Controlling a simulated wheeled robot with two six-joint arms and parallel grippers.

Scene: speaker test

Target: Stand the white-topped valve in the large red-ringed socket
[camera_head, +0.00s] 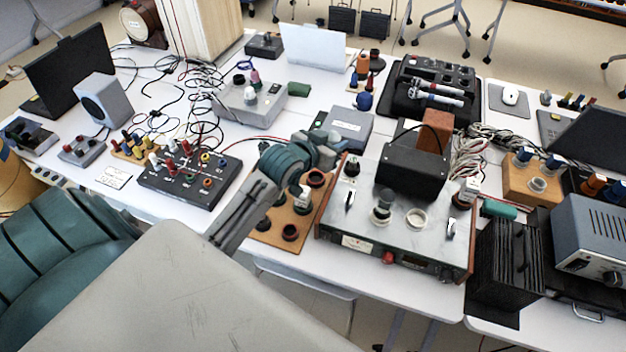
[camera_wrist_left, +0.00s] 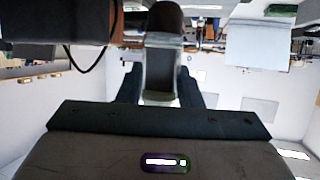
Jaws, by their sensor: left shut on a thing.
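My left gripper (camera_head: 328,147) reaches in from the left over the back of the brown socket board (camera_head: 262,236). In the left wrist view it is shut on a valve (camera_wrist_left: 160,72) with a pale grey body and a brown end; that view looks upside down. The head view mostly hides the held valve behind the gripper. The board has a red-ringed socket (camera_head: 316,178) near the gripper and another dark-red-ringed socket (camera_head: 290,232) at its front. A small white-topped piece (camera_head: 304,195) stands on the board between them. My right gripper is not in view.
A metal-topped chassis (camera_head: 355,222) with a black box (camera_head: 410,172) stands right beside the board. A grey box (camera_head: 346,127) lies behind the gripper. A black panel with coloured knobs (camera_head: 172,186) and loose cables lie to the left.

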